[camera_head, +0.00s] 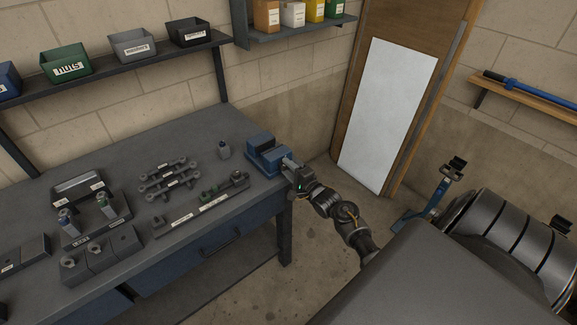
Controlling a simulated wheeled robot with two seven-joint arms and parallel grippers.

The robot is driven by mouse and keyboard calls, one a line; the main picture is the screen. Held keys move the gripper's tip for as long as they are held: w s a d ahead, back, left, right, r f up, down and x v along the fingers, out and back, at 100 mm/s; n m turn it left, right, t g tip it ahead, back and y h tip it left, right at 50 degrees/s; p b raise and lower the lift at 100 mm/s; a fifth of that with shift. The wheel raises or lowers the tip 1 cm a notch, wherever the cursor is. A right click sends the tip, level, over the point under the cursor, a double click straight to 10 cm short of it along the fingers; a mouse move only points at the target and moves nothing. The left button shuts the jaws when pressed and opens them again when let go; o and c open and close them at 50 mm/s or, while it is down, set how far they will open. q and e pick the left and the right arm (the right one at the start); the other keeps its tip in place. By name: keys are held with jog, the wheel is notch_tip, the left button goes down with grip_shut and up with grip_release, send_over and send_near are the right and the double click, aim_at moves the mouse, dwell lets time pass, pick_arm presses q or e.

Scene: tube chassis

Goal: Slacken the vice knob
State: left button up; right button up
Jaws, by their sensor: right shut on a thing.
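The blue vice (263,153) sits at the right end of the dark workbench. My right gripper (288,163) is at the vice's right side, by the bench edge, and is shut on the vice knob. The knob itself is mostly hidden by the fingers and too small to make out. My right arm reaches to it from the lower right. My left gripper does not show in this view.
The workbench (120,150) holds dark link parts (170,178), a long strip fixture (200,207) and several blocks at the left. Labelled bins, among them a green one (66,65), stand on a shelf above. Floor right of the bench is clear near the door (388,115).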

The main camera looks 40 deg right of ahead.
jog(key=n, duration=0.5)
jog(key=shift+r+n, duration=0.1)
jog(key=shift+n, duration=0.2)
jog(key=n, duration=0.5)
jog(key=shift+d+n, duration=0.1)
jog(key=shift+n, duration=0.2)
jog(key=n, duration=0.5)
jog(key=shift+w+r+b, duration=0.1)
jog(key=shift+b, duration=0.2)
jog(key=n+b, duration=0.1)
jog(key=n, duration=0.5)
jog(key=shift+n, duration=0.4)
jog(key=n, duration=0.7)
jog(key=shift+d+r+b, duration=0.1)
jog(key=shift+b, duration=0.3)
jog(key=n, duration=0.3)
jog(key=shift+n, duration=0.4)
jog(key=n, duration=0.8)
jog(key=shift+r+b, duration=0.1)
jog(key=shift+b, duration=0.25)
jog(key=shift+n, duration=1.8)
